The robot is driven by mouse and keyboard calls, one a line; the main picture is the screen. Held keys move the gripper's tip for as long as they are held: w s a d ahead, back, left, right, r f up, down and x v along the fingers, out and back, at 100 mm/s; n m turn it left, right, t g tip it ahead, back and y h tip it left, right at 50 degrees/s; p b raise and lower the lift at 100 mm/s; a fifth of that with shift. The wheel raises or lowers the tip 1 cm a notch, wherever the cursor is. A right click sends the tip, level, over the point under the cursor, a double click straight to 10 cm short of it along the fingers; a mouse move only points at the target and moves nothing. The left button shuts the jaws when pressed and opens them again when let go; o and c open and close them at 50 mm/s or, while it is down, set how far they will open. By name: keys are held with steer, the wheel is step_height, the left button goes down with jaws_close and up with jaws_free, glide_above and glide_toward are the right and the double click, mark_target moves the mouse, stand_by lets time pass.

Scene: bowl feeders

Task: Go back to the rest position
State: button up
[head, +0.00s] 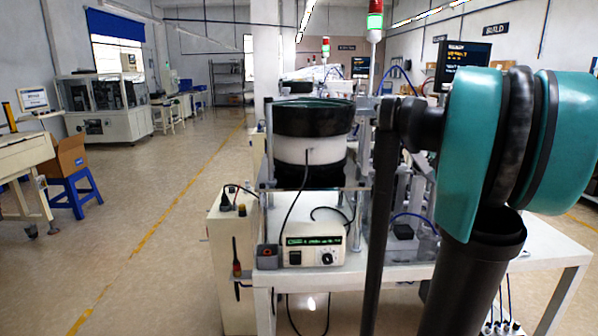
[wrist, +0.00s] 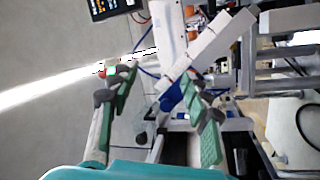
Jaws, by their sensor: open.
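My gripper (wrist: 158,88) shows in the wrist view with its two green-padded fingers spread apart. It is open, and nothing is held between the fingers. Beyond the fingers are a white block-shaped machine part and a blue part (wrist: 178,92); I cannot tell how far off they are. In the head view my teal and black arm fills the right side, and my gripper cannot be made out there. The bowl feeder (head: 312,150), with a black bowl on a white drum, stands on the white table (head: 375,268) left of my arm.
A controller box (head: 310,250) sits at the table's front. A white cabinet (head: 230,262) stands beside the table. Signal towers (head: 375,20) and a monitor (head: 463,62) rise behind. Open floor (head: 150,240) lies to the left, with a blue stool (head: 75,190) and a cardboard box (head: 65,156) further left.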

steer(key=s+a+f+m+g, duration=0.3)
steer(key=s+a+f, duration=0.1)
steer(key=f, duration=0.4)
steer(key=s+a+f+m+g+h, duration=0.1)
steer(key=s+a+f+m+g, duration=0.25)
steer(key=f, duration=0.45)
steer(key=s+a+f+m+g, duration=0.3)
steer(key=s+f+m, duration=0.15)
steer(key=f, duration=0.35)
steer(key=s+a+f+g+y, duration=0.4)
steer(key=s+a+f+g, duration=0.2)
steer(key=s+a+f, duration=0.7)
steer(key=s+a, duration=0.1)
steer(key=s, duration=0.2)
steer(key=shift+s+a+f+y, duration=0.25)
steer(key=shift+f+y, duration=0.15)
